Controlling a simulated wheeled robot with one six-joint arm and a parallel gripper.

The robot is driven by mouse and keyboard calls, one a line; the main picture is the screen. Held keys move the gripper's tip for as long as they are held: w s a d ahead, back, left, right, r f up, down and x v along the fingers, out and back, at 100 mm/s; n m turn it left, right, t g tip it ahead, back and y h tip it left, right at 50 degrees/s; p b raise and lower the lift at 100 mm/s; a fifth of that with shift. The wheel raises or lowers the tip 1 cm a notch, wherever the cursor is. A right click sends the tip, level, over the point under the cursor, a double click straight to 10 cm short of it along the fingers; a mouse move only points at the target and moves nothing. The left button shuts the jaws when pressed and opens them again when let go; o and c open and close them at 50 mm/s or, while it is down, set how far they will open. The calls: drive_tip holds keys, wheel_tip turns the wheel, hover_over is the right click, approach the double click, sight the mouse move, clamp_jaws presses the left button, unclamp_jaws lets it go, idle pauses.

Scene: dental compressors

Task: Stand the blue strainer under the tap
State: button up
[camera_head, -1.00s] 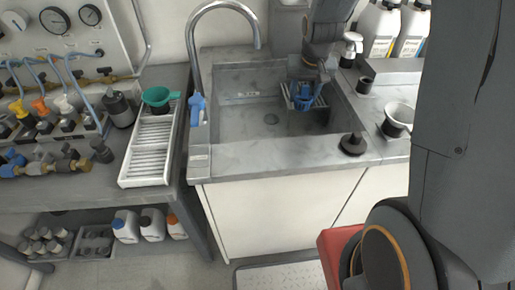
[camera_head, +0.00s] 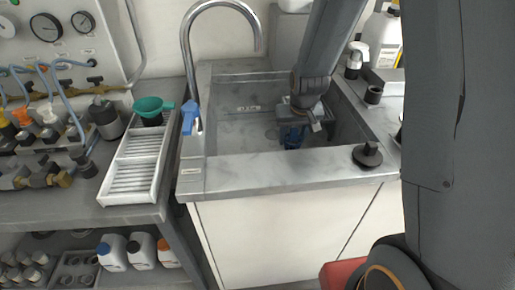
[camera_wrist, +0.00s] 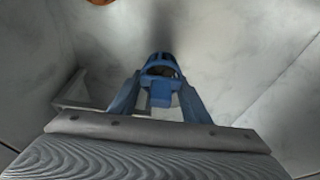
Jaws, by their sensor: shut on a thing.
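The blue strainer (camera_head: 292,138) is in my gripper (camera_head: 303,115), low inside the sink basin (camera_head: 235,138). In the wrist view the strainer (camera_wrist: 160,65) sits ahead between the two fingers of my gripper (camera_wrist: 158,95), which are shut on it. Whether its base touches the sink floor cannot be told. The chrome tap (camera_head: 186,45) rises at the sink's left side and arches right; its spout end (camera_head: 259,48) hangs over the basin. In the head picture the strainer is below and right of the spout end. My wrist hides part of the strainer.
A blue lever (camera_head: 187,117) is on the tap. A white slatted rack (camera_head: 135,170) with a green funnel (camera_head: 152,106) stands left of the sink. A black round piece (camera_head: 368,155) sits on the front right rim, and a dark cup (camera_head: 374,94) on the right.

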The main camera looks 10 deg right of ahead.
drive_tip(key=a+b, duration=0.1)
drive_tip(key=a, duration=1)
drive_tip(key=shift+a+f+b, duration=0.1)
drive_tip(key=shift+f+b, duration=0.45)
drive_tip(key=shift+f, duration=1.25)
drive_tip(key=shift+f, duration=0.15)
drive_tip(key=o, duration=1.1)
drive_tip(key=shift+r, duration=0.2)
drive_tip(key=p+v, duration=0.1)
drive_tip(key=v, duration=1.1)
drive_tip(key=shift+p, duration=0.4)
